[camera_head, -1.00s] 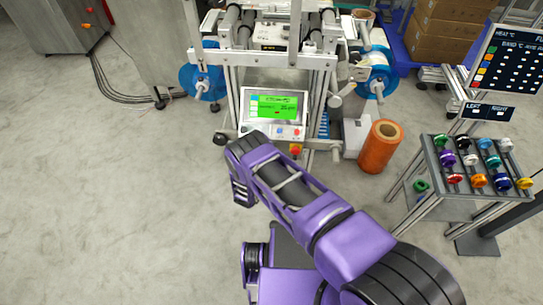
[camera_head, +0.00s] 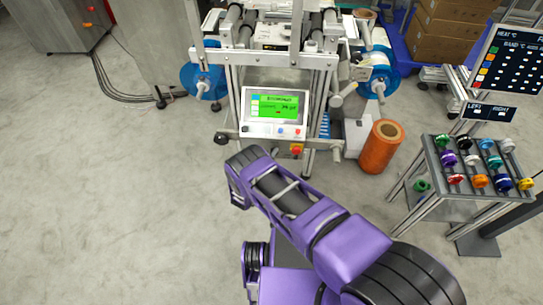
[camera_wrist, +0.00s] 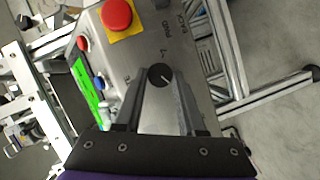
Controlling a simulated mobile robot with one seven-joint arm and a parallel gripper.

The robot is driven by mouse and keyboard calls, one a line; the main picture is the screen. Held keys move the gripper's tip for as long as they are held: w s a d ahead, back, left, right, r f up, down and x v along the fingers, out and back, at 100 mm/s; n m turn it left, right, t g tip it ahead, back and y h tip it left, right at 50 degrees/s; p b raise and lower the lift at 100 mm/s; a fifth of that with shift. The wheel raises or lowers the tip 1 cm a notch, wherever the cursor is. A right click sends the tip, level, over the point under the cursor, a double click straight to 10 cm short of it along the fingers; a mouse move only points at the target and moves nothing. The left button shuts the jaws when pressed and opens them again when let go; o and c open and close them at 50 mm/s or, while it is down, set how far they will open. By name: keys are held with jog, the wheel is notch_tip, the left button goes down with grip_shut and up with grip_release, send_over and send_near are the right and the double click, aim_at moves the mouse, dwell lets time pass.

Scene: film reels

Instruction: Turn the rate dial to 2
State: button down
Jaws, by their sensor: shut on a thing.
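The rate dial (camera_wrist: 160,75) is a small round black knob with a pale pointer line, on the grey face of the control box (camera_wrist: 150,50) in the wrist view. The pointer slants to the lower right of that picture. My gripper (camera_wrist: 161,82) has its two dark fingers on either side of the knob, shut on it. In the head view the green screen (camera_head: 278,106) shows on the panel. My arm covers the dial and my fingers there.
A red stop button on a yellow plate (camera_wrist: 117,15) sits close to the dial on the same box. Metal frame bars (camera_wrist: 270,95) run beside it. An orange roll (camera_head: 381,148) and a rack of coloured knobs (camera_head: 440,190) stand to the right.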

jog(key=c, duration=0.5)
grip_release()
jog(key=p+v, duration=0.1)
jog(key=v, duration=1.6)
jog(key=shift+a+p, duration=0.2)
jog(key=shift+p, duration=0.1)
jog(key=shift+s+r, duration=0.1)
